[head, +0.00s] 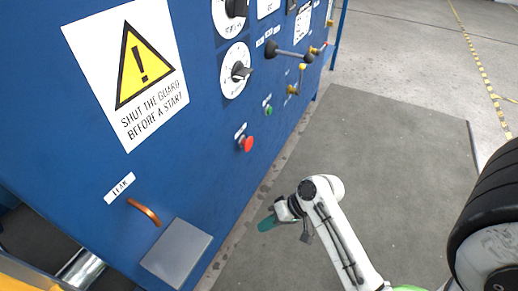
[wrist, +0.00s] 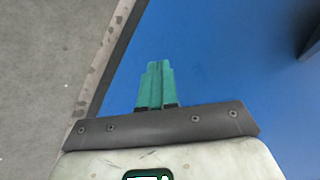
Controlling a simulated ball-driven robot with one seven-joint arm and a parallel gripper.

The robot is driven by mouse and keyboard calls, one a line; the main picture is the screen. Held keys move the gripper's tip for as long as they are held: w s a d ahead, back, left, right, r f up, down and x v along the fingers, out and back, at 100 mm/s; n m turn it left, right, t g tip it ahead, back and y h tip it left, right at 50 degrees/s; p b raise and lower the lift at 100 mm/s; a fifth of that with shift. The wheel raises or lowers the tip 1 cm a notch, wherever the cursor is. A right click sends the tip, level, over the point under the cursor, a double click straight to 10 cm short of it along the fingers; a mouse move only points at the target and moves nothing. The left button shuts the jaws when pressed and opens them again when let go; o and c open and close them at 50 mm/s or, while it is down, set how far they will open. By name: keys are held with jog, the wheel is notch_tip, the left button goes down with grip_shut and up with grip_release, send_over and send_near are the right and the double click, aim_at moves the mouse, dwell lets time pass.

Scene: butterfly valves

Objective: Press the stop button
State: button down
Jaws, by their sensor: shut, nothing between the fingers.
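A red button (head: 246,143) sits on the blue panel (head: 215,170), with a small label above it. It is the red mushroom-shaped button; its label is too small to read. A green button (head: 268,110) sits farther along the panel to its upper right. My gripper (head: 266,223) has green fingers, shut and empty, below the red button and apart from the panel. In the wrist view my gripper (wrist: 158,68) shows its fingers together against the blue panel (wrist: 215,60); no button shows there.
Dials (head: 235,70), levers (head: 290,52) and a yellow-handled valve (head: 297,80) stick out of the panel. A copper handle (head: 145,212) and a grey box (head: 176,252) are at the lower left.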

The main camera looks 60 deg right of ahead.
aim_at(250, 145)
jog(key=d+r+m+t+h, duration=0.1)
jog(key=d+r+m+t, duration=0.2)
jog(key=d, duration=0.3)
jog(key=s+d+r+m+t+h, duration=0.1)
jog(key=d+r+m+t+h, duration=0.1)
jog(key=d, duration=0.4)
jog(key=s+d+r+m+t+h, duration=0.1)
jog(key=d+r+m+t+h, duration=0.1)
jog(key=d+r+m+t, duration=0.2)
jog(key=shift+d+m+t+b, duration=0.3)
jog(key=shift+d+m+t, duration=0.2)
jog(key=shift+d+t, duration=0.5)
jog(key=shift+d+r, duration=0.1)
jog(key=w+b, duration=0.3)
jog(key=w, duration=1)
jog(key=shift+w, duration=0.45)
